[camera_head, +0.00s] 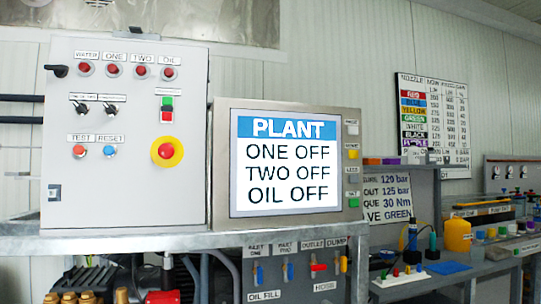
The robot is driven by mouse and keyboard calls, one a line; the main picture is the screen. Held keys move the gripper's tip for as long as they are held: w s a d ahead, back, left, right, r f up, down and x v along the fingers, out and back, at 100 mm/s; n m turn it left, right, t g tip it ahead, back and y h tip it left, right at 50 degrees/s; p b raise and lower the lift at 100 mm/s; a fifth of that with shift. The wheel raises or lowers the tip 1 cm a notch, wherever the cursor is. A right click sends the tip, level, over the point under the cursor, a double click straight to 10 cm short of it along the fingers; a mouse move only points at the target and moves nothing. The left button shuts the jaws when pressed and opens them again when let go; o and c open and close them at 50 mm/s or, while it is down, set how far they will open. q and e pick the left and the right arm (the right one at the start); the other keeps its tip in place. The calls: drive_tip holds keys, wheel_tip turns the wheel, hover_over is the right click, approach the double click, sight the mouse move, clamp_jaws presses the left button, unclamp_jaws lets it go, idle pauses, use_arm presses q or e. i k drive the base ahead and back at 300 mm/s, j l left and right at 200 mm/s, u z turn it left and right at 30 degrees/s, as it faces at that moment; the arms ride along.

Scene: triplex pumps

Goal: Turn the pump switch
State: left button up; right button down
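A grey control cabinet (185,210) stands on a metal shelf at the left. It carries two black rotary switches, one at the left (82,108) and one beside it (110,109); their small labels are hard to read, and I cannot tell which is the pump switch. A larger black handle (57,70) sits at the cabinet's upper left edge. The screen (289,165) to the right reads PLANT, ONE OFF, TWO OFF, OIL OFF. Neither of my grippers is in view.
The cabinet also has a red and yellow emergency button (167,152), a green and red push-button block (167,109), and red lamps along the top. Below the metal shelf (120,242) hang coloured valve handles (289,271). A bench with a yellow container (457,236) stands at the right.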

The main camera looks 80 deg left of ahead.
sight(81, 108)
drive_tip(key=u, duration=3.4)
